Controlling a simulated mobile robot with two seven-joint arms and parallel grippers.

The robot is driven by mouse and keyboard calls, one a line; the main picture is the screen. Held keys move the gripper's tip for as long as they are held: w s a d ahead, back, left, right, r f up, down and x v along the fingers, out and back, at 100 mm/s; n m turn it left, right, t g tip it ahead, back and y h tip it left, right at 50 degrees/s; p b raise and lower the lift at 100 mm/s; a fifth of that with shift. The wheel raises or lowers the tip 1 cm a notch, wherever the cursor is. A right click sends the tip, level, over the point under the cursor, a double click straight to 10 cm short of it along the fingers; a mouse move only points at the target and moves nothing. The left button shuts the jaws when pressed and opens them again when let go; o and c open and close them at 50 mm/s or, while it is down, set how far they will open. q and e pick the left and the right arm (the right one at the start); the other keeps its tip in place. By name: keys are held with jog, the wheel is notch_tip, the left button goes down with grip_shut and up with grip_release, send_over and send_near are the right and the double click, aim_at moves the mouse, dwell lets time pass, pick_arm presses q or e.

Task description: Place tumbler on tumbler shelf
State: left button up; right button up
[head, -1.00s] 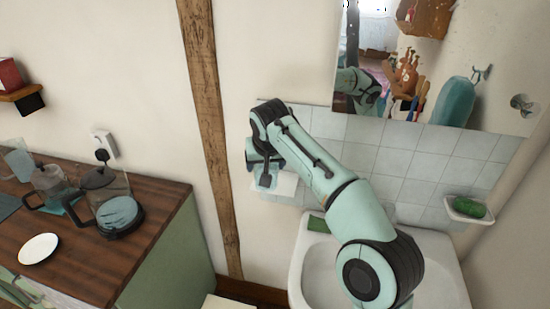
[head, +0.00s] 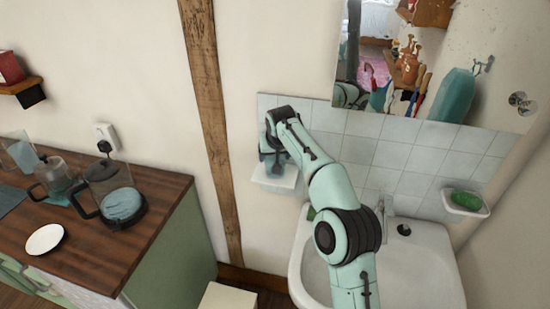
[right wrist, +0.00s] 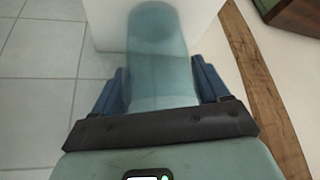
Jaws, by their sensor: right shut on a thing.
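The tumbler (right wrist: 157,60) is a translucent blue-teal cup, held between the blue fingers of my right gripper (right wrist: 158,85) in the right wrist view. In the head view my right gripper (head: 271,150) is at the tiled wall, at the small white tumbler shelf (head: 284,181). The tumbler shows only faintly there, under the gripper and over the shelf. The white shelf (right wrist: 108,28) also shows behind the tumbler in the right wrist view. I cannot tell whether the tumbler's base touches it. My left gripper is not in view.
A white sink (head: 430,265) stands below and right of the shelf. A mirror (head: 500,85) hangs above. A soap dish (head: 450,207) with green soap is on the right wall. A wooden counter (head: 120,255) with a coffee jug (head: 103,180) and a white plate (head: 44,239) is at left.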

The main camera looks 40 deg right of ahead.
jog(key=shift+s+d+r, duration=0.1)
jog(key=shift+d, duration=0.05)
jog(key=o, duration=1.2)
jog(key=shift+c, duration=0.2)
jog(key=v, duration=1.1)
jog(key=shift+s+r+p, duration=0.15)
jog(key=shift+r+p, duration=0.2)
jog(key=shift+p, duration=0.05)
